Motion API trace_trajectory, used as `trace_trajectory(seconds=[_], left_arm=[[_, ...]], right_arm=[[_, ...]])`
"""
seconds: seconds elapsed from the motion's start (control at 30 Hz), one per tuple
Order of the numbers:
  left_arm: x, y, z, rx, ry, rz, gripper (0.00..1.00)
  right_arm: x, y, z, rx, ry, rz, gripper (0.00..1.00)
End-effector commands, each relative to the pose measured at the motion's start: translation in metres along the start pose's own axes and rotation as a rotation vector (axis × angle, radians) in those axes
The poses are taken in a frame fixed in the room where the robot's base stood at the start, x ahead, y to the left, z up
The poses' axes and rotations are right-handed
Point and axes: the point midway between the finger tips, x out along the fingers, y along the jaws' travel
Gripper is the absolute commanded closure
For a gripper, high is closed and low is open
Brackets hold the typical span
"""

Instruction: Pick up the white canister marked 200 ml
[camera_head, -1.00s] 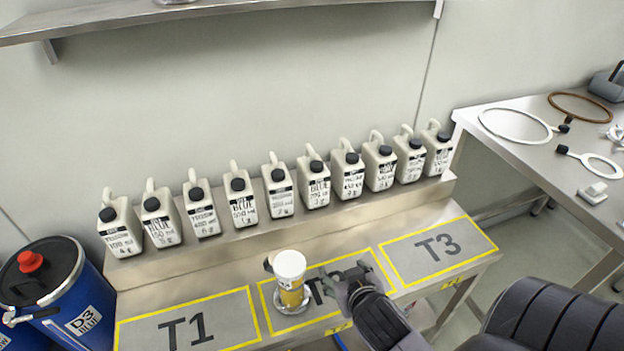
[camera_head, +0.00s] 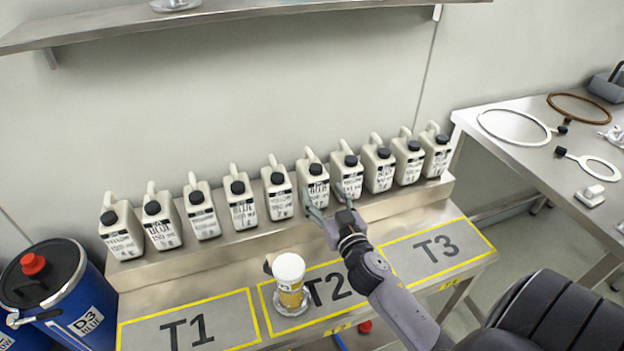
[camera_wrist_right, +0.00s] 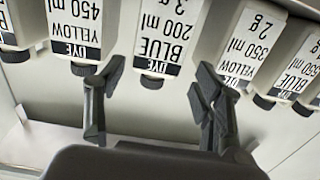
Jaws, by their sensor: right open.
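The white canister marked BLUE 200 ml (camera_head: 316,172) stands upright in the row on the raised steel ledge, with a black cap and a handle. It also shows upside down in the right wrist view (camera_wrist_right: 166,30), between canisters marked YELLOW 450 ml (camera_wrist_right: 76,22) and YELLOW 350 ml (camera_wrist_right: 245,45). My right gripper (camera_head: 328,203) is open and empty in front of it, its fingers spread toward the canister's two sides. In the right wrist view the fingertips (camera_wrist_right: 156,82) flank its cap end; whether they touch anything cannot be told. My left gripper is not in view.
Several similar canisters stand close on both sides. A white-lidded yellow jar (camera_head: 289,282) stands on a round metal base in area T2. Areas T1 (camera_head: 150,335) and T3 (camera_head: 472,256) are clear. A blue drum (camera_head: 75,290) stands at left, a side table (camera_head: 520,150) at right.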

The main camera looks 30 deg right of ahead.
Motion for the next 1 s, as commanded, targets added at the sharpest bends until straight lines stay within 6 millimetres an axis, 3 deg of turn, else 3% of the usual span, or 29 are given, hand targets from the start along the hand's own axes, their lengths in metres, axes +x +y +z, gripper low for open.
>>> trace_trajectory(seconds=[0.1, 0.37, 0.7, 1.0], left_arm=[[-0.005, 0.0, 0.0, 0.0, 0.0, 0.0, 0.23], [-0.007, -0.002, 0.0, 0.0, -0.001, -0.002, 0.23], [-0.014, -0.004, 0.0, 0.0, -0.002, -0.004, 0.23], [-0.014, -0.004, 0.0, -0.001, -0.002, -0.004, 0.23]], right_arm=[[0.023, 0.0, -0.002, -0.001, 0.001, -0.001, 0.38], [0.042, 0.0, 0.0, -0.001, -0.001, -0.001, 0.38], [0.087, 0.003, 0.001, 0.0, -0.001, 0.001, 0.38], [0.09, 0.003, 0.002, 0.0, -0.001, 0.0, 0.39]])
